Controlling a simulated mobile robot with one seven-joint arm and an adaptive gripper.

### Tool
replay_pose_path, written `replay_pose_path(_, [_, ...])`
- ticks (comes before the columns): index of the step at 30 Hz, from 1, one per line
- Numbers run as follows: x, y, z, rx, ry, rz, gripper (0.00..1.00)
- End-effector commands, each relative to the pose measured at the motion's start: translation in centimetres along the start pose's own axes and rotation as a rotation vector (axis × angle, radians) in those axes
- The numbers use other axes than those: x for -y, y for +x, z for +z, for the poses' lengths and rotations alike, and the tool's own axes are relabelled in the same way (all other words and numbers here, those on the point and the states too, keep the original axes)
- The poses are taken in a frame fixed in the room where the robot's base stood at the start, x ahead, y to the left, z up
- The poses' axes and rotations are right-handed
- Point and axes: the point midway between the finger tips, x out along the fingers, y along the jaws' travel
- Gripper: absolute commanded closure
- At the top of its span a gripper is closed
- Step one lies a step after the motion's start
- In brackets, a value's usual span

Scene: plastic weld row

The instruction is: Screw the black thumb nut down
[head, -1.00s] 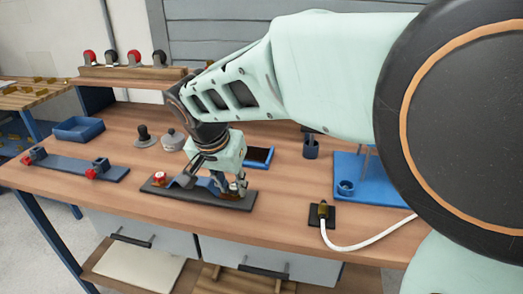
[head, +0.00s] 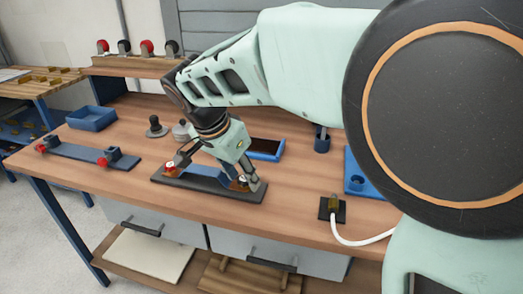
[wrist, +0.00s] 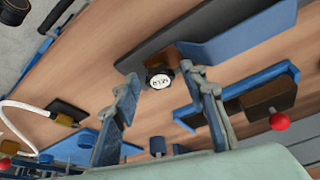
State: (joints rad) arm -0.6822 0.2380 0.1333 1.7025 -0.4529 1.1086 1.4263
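The black thumb nut (wrist: 159,78) has a pale, marked top and shows in the wrist view just past my fingertips, at the end of a blue piece (wrist: 240,35) on a dark base plate (wrist: 130,62). My gripper (wrist: 162,84) is open, its two fingers spread apart on either side of the nut in the picture. I cannot tell how high they are above it. In the head view, my gripper (head: 213,172) is tilted over the dark base plate (head: 205,185), with one finger near its right end. The nut is hard to make out there.
A second blue fixture with red knobs (head: 88,153) lies to the left. A blue tray (head: 92,118) and a dark round-topped knob (head: 155,126) stand behind. A plug with a white cable (head: 334,208) sits to the right. Bare wood lies in front.

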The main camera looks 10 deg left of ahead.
Motion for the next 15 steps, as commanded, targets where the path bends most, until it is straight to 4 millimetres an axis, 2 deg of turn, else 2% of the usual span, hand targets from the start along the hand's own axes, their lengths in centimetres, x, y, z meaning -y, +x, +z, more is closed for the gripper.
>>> replay_pose_path(4, [-0.17,0.19,0.12,0.003,-0.067,-0.026,0.60])
replay_pose_path(15, [-0.43,0.07,-0.17,0.004,-0.391,-0.161,0.60])
